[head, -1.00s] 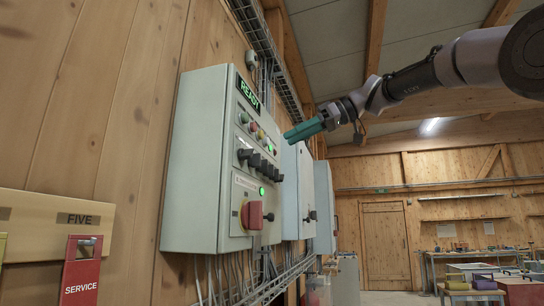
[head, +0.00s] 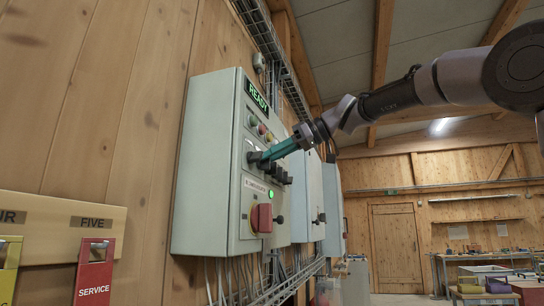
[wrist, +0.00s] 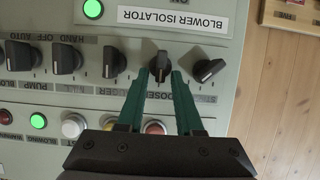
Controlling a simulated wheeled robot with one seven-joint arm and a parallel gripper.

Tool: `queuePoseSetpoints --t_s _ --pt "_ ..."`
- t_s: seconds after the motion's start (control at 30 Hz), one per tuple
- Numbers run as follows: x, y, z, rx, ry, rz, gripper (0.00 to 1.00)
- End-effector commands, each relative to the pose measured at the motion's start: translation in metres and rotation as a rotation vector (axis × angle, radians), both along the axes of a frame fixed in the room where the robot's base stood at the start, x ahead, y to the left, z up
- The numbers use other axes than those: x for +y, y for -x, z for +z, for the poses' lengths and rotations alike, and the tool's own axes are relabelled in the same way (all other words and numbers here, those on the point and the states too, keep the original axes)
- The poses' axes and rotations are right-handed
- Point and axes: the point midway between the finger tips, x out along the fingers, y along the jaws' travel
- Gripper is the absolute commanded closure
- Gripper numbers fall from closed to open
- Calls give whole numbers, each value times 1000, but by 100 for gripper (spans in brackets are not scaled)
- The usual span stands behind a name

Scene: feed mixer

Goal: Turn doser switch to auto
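The doser switch (wrist: 160,65) is a black rotary knob in a row of similar knobs on the grey control panel. In the wrist view its handle points roughly along my fingers; the "DOSER" label beside it is partly covered by a finger. My gripper (wrist: 160,74) has its teal fingertips on either side of this knob, with a narrow gap visible, so it looks open around it. In the head view my gripper (head: 266,155) reaches the knob row of the control cabinet (head: 208,165) and hides part of it.
A red isolator handle (head: 262,217) sits below the knobs, and a lit READY display (head: 258,95) above. Neighbouring knobs (wrist: 114,61) and (wrist: 208,70) stand close to my fingers. Push buttons (wrist: 73,125) lie under my gripper. More cabinets (head: 308,190) hang further along the wall.

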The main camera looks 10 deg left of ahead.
Motion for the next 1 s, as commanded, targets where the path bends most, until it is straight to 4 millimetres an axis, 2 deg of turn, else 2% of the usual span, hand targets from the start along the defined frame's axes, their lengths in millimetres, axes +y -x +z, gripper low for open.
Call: queuePoseSetpoints --t_s 0.03,0.07,0.53,1.0 --pt "0 0 0 0 0 0 89" --pt "0 0 0 0 0 0 100" --pt "-1 -2 -1 63 -4 -1 100" --pt "-1 -10 -3 424 -32 -2 100"
